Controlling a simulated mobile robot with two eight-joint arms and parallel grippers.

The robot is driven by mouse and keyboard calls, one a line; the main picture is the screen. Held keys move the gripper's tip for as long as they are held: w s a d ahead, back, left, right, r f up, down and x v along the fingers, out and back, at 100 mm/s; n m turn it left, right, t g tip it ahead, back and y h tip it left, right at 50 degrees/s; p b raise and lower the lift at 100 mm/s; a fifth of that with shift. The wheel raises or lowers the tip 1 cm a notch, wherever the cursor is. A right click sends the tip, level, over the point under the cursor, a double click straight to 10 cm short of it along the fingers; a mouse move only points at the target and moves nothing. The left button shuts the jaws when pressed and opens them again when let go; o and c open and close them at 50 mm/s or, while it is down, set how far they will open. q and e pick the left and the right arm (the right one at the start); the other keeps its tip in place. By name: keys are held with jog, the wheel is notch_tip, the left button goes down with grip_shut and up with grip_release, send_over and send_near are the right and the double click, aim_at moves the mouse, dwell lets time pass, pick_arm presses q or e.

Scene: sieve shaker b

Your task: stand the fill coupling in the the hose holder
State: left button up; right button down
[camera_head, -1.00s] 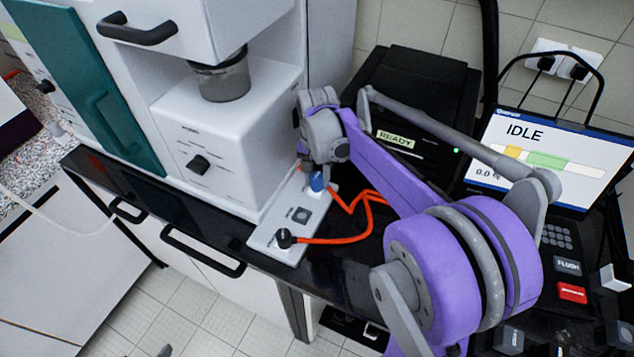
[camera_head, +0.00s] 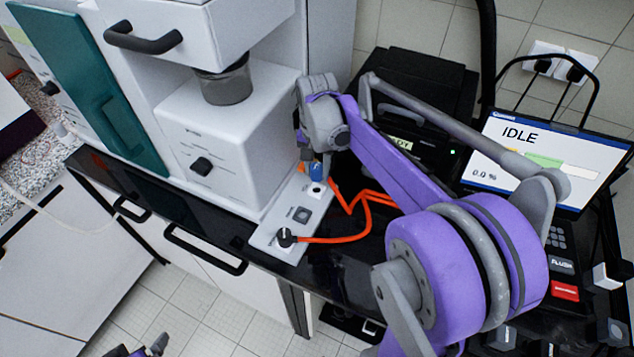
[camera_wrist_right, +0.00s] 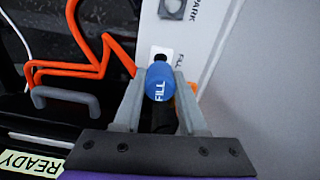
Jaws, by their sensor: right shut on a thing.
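An orange hose (camera_head: 345,238) runs from a black knob-like fitting (camera_head: 285,237) on the plate's near end. The white machine (camera_head: 225,150) stands left of the plate. A black box (camera_head: 420,90) and a screen reading IDLE (camera_head: 545,150) stand at right.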

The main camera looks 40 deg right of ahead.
aim_at(317, 166)
pick_arm(q)
jog(key=shift+w+r, duration=0.2)
jog(key=shift+r, duration=0.2)
pick_arm(e)
jog(key=shift+r, duration=0.5)
jog(key=shift+r, duration=0.1)
jog(key=shift+r+p, duration=0.8)
jog(key=shift+r, duration=0.6)
pick_arm(q)
jog(key=shift+w+r, duration=0.3)
jog(key=shift+r, duration=0.2)
jog(key=shift+w+r, duration=0.25)
jog(key=shift+r, duration=0.2)
jog(key=shift+d, duration=0.1)
pick_arm(e)
jog(key=shift+s+a+f, duration=0.1)
